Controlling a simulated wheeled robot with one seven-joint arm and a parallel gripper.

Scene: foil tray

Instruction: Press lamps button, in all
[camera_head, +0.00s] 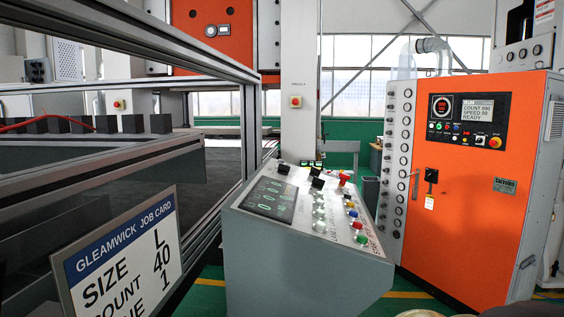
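A grey control console (300,265) stands in the middle with a sloped top. Pale knobs or buttons form a column left of these. A dark screen (270,198) with green symbols is on the left part. The labels are too small to read, so I cannot tell which button is for lamps. My gripper is not in view.
An orange cabinet (450,240) at right has small coloured buttons and a display (474,110) reading COUNT, SPEED and READY. A job card (120,255) at lower left shows size L and 40. A metal-framed machine (120,170) fills the left. Green floor shows around the console.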

